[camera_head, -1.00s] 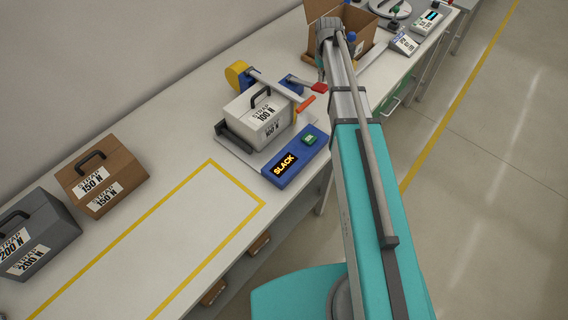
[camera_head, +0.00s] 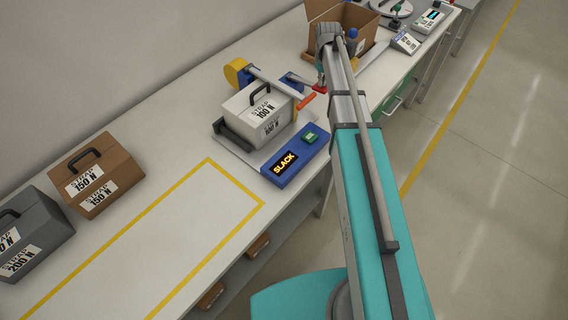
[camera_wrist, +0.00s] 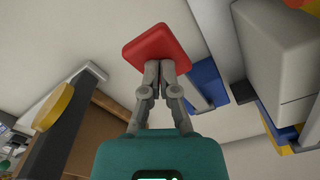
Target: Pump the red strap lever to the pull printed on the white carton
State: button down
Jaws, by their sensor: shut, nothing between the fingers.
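The white carton (camera_head: 252,112) stands in the strapping station and its labels read STRAP 100 N. The lever's red square paddle (camera_wrist: 160,44) is right in front of my gripper (camera_wrist: 160,68) in the wrist view. My gripper is shut and empty, its fingertips together at the paddle's near edge; I cannot tell whether they touch it. In the head view the red paddle (camera_head: 319,87) shows beside my arm, partly hidden by it. The blue panel's display (camera_head: 284,163) reads SLACK.
A green button (camera_head: 310,138) sits on the blue panel. An orange handle (camera_head: 306,102) is just left of the paddle. A brown carton (camera_head: 120,167) marked 150 N and a grey one marked 200 N (camera_head: 42,225) stand left. An open cardboard box (camera_head: 372,50) stands behind my arm.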

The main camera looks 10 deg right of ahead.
aim_at(321, 89)
jog(key=shift+f+b, duration=1.9)
jog(key=shift+f, duration=0.15)
jog(key=shift+r, duration=0.2)
jog(key=shift+r+p, duration=3.65)
jog(key=shift+p, duration=0.2)
jog(key=shift+f, duration=0.2)
